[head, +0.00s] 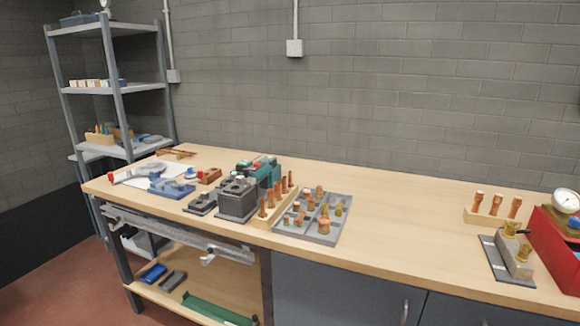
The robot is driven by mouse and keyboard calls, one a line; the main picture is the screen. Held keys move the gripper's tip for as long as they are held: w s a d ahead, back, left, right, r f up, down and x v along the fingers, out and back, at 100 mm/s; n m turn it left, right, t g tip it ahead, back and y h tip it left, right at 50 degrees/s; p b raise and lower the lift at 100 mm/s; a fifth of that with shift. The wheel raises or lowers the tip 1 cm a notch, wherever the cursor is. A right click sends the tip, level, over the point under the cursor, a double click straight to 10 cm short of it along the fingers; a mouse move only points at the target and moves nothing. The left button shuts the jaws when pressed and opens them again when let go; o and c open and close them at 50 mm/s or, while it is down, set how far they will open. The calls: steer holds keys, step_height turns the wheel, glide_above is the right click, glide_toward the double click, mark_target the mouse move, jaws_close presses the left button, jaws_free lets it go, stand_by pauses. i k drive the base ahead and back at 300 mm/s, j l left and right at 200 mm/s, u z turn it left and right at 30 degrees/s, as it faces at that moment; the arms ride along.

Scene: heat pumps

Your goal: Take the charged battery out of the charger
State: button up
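A dark grey block with a lighter top (237,201) stands on the workbench (400,230), left of the middle. It looks like the charger with a battery in it, but at this size I cannot tell the two apart. A lower dark unit (202,204) sits just left of it; whether it is a charger or a battery is unclear. No charge light can be made out. My gripper does not show in this view.
A teal tool (262,171) stands close behind the dark block. A wooden rack of copper fittings (270,212) and a grey fittings tray (322,236) crowd its right side. A blue tool (171,187) lies to the left.

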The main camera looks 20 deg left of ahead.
mark_target(244, 164)
steer(key=i+j, duration=0.15)
steer(key=j, duration=0.2)
steer(key=i+j, duration=0.1)
steer(key=j, duration=0.25)
steer(key=i+j, duration=0.15)
steer(key=j, duration=0.25)
steer(key=i+j, duration=0.15)
steer(key=j, duration=0.2)
steer(key=i+j, duration=0.1)
steer(key=j, duration=0.25)
steer(key=i+j, duration=0.15)
steer(key=j, duration=0.2)
steer(key=i+j, duration=0.15)
steer(key=j, duration=0.2)
steer(key=i+j, duration=0.1)
steer(key=j, duration=0.25)
